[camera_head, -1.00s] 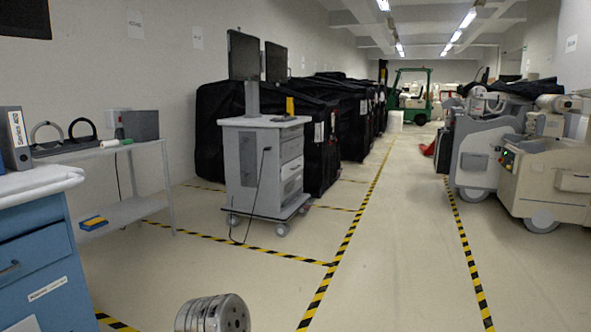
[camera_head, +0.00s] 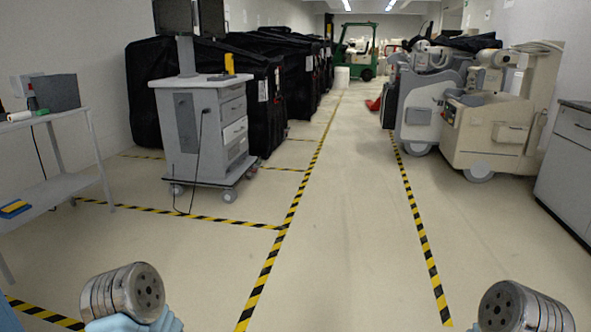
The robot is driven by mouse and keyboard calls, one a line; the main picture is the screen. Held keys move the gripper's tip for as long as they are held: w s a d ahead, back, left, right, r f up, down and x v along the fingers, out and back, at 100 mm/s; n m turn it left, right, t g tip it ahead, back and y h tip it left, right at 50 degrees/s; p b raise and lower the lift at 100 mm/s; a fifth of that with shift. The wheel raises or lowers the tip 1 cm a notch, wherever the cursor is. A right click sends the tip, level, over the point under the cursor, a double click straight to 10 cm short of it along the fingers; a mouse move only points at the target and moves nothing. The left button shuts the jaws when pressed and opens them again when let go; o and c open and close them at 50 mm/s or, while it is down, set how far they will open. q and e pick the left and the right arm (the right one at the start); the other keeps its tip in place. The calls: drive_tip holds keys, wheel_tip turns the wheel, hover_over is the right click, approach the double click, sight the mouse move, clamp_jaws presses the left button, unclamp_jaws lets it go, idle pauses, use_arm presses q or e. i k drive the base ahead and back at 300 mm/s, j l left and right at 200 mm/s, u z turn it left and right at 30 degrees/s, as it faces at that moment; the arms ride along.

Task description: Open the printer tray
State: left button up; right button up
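No printer tray can be made out for certain. A grey-white wheeled cart (camera_head: 188,140) stands left of centre with monitors on top. Its side facing right carries drawer-like fronts (camera_head: 235,131) and a darker panel below; they look shut, but are too small to tell which is a printer tray. Round metal parts of my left arm and my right arm show at the bottom left and bottom right. Neither gripper's fingers show, and both arms are well short of the cart.
Black covered carts (camera_head: 150,90) line the left wall behind the cart. A metal table (camera_head: 60,190) stands at left. Beige machines (camera_head: 490,130) and a grey cabinet (camera_head: 570,165) stand at right. A green forklift (camera_head: 355,55) is far back. The middle aisle floor (camera_head: 345,210) is clear.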

sight(229, 133)
drive_tip(key=i+j, duration=0.1)
drive_tip(key=i, duration=2.35)
drive_tip(key=i+u, duration=0.1)
drive_tip(key=i, duration=0.45)
drive_tip(key=i+u, duration=0.1)
drive_tip(key=i, duration=0.4)
drive_tip(key=i+l+u, duration=0.1)
drive_tip(key=i, duration=0.45)
drive_tip(key=i+l+u, duration=0.15)
drive_tip(key=i, duration=0.35)
drive_tip(key=i+l+u, duration=0.1)
drive_tip(key=i, duration=0.45)
drive_tip(key=i+l+u, duration=0.1)
drive_tip(key=i+u, duration=0.15)
drive_tip(key=i, duration=0.3)
drive_tip(key=i+l+u, duration=0.2)
drive_tip(key=i, duration=0.3)
